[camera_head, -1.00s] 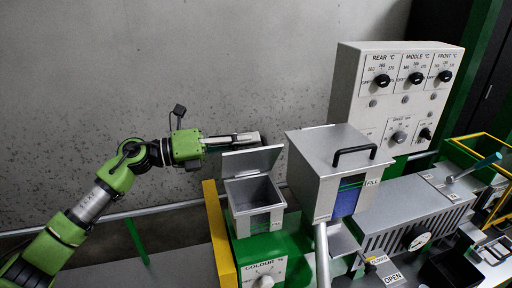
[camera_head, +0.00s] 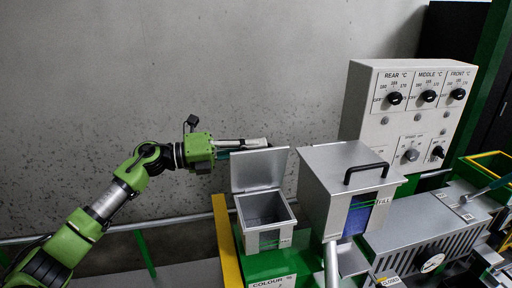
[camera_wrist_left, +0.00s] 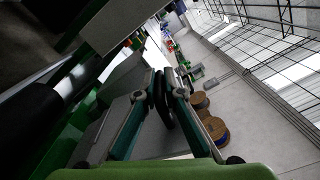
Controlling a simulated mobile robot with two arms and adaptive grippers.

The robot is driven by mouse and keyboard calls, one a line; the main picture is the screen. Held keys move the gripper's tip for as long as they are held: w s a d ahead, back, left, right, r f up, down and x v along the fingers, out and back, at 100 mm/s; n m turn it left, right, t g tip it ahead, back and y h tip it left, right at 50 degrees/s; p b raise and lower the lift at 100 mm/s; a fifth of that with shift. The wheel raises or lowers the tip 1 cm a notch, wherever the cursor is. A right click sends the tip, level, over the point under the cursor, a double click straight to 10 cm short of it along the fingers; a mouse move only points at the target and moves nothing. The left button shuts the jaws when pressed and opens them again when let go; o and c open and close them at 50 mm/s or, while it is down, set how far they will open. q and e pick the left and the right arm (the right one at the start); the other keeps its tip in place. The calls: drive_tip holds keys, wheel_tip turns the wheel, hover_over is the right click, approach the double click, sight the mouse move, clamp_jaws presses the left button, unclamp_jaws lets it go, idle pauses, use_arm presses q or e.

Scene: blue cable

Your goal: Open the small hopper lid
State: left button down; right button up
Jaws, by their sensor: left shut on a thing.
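The small hopper (camera_head: 264,212) is a grey metal box on a green base, and its inside shows. Its flat grey lid (camera_head: 258,169) stands nearly upright at the box's back edge. My left gripper (camera_head: 256,143) reaches in from the left at the lid's top edge, with its fingers partly behind the lid. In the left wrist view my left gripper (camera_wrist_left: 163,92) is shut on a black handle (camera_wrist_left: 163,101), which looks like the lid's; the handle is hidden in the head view. My right gripper is not in view.
A larger closed hopper (camera_head: 352,190) with a black handle stands close on the right. A white control panel (camera_head: 410,115) with knobs stands behind it. A yellow post (camera_head: 227,240) is left of the small hopper. The wall behind has free room before it.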

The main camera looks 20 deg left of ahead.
use_arm(q)
drive_tip(key=shift+w+a, duration=0.1)
drive_tip(key=c, duration=2.3)
unclamp_jaws()
drive_tip(key=shift+o, duration=0.7)
drive_tip(key=shift+a+f, duration=0.1)
drive_tip(key=shift+a, duration=0.1)
drive_tip(key=shift+s+a, duration=0.35)
drive_tip(key=v, duration=1.1)
